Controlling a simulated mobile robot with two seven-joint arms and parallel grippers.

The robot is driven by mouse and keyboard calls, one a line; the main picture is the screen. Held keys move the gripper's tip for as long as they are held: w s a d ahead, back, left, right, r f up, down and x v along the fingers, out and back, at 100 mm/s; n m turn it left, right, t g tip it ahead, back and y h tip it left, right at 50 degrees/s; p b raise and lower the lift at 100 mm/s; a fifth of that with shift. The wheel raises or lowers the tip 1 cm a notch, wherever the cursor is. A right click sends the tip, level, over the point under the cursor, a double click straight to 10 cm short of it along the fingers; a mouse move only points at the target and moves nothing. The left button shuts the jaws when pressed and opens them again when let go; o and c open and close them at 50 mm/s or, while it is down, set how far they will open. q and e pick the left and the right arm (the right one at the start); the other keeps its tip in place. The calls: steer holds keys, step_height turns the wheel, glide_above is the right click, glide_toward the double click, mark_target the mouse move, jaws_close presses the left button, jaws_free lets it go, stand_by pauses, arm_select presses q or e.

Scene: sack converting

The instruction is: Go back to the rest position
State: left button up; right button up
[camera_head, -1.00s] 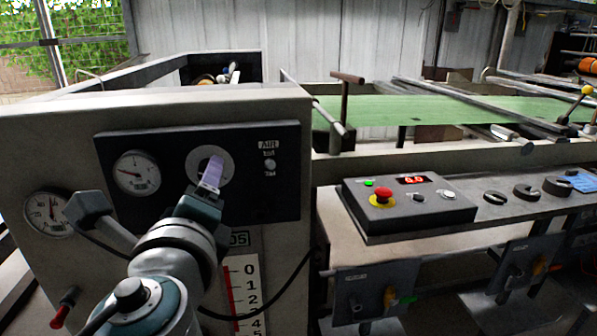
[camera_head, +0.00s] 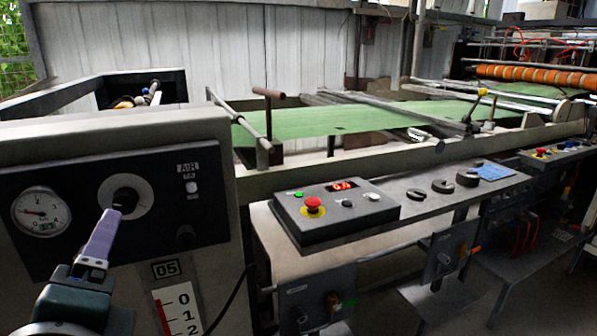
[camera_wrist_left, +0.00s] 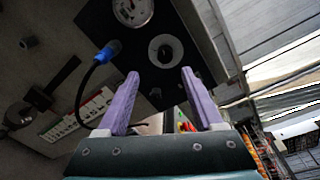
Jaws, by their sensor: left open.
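My left gripper (camera_head: 103,235) has purple fingers and stands in front of the black gauge panel (camera_head: 60,240) at the left in the head view. In the left wrist view its two fingers (camera_wrist_left: 158,98) are spread apart with nothing between them. The round knob (camera_head: 125,199) on the panel lies just beyond the fingertips, and it also shows in the left wrist view (camera_wrist_left: 165,53), clear of the fingers. My right gripper is in neither view.
A pressure gauge (camera_head: 41,211) sits left of the knob. A control box (camera_head: 336,209) with a red emergency button (camera_head: 313,205) and a lit red display stands on the bench to the right. Green sheet material (camera_head: 340,120) runs behind. A dark cable (camera_head: 232,300) hangs below the panel.

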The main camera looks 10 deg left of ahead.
arm_select(q)
steer(key=s+a+n+g+h+p, duration=0.3)
steer(key=s+n+g+p, duration=0.45)
steer(key=s+n, duration=0.3)
steer(key=s+d+r+n+g+h+p, duration=0.4)
steer(key=s+d+r+n+h+p, duration=0.2)
steer(key=s+d+p, duration=0.15)
step_height(320, 180, up, 36)
steer(key=p, duration=3.5)
steer(key=shift+w+d+f+m, duration=0.2)
steer(key=shift+d+f+m, duration=0.05)
steer(key=shift+d+m, duration=0.15)
steer(key=shift+t, duration=0.25)
